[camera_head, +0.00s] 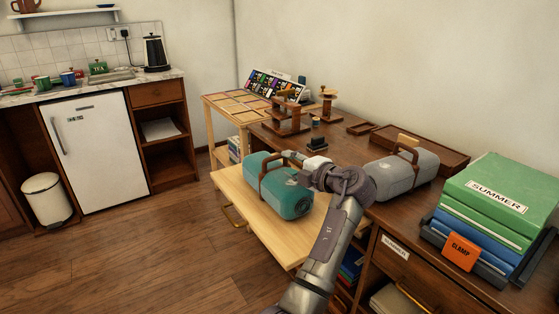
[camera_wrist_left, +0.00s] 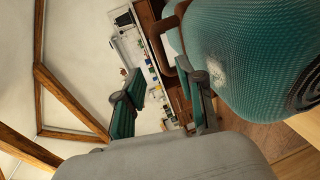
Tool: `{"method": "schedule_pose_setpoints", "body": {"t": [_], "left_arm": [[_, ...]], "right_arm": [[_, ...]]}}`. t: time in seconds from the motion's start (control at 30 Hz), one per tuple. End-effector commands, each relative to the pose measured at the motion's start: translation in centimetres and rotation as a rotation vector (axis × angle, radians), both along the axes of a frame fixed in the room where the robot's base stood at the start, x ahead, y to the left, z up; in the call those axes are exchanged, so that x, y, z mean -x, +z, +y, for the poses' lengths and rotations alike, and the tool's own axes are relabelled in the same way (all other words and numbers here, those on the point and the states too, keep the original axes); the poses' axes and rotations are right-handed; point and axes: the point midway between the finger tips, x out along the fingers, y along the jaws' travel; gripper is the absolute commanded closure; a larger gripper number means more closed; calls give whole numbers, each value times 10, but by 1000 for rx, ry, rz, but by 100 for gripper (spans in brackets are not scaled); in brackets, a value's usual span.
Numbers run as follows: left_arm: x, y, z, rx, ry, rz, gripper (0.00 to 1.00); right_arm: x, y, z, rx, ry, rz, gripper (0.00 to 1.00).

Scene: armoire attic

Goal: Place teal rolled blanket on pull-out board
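The teal rolled blanket (camera_head: 288,196), with a brown strap and carry handle, lies on the pale wooden pull-out board (camera_head: 237,196). My left gripper (camera_head: 292,157) is at the blanket's upper right side, close to the handle; whether it touches the blanket cannot be told. In the left wrist view the gripper's two fingers (camera_wrist_left: 165,103) are spread with nothing between them. The blanket (camera_wrist_left: 260,55) fills the upper right there, beside the fingers, with its brown handle (camera_wrist_left: 185,62) near one finger. My right gripper is not in view.
A grey rolled blanket (camera_head: 405,178) lies on the dark desk (camera_head: 345,150), right of my left arm. Wooden stands (camera_head: 290,118) are behind. Floor (camera_head: 160,250) left of the board is clear.

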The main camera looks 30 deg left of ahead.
Motion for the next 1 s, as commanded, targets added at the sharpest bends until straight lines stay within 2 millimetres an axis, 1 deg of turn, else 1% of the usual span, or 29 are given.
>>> {"method": "schedule_pose_setpoints", "body": {"t": [0.03,0.1,0.2,0.3,0.43,1.0], "left_arm": [[3,1,-10,1,-2,0,61],[7,4,-21,2,-2,-1,61],[11,7,-33,0,0,0,61],[14,8,-39,1,0,0,61],[15,9,-42,0,1,0,61],[15,9,-42,0,0,0,61]], "right_arm": [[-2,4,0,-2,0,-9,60],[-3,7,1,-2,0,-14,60],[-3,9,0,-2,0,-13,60],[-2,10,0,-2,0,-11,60],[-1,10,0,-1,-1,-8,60],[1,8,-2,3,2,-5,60]]}}
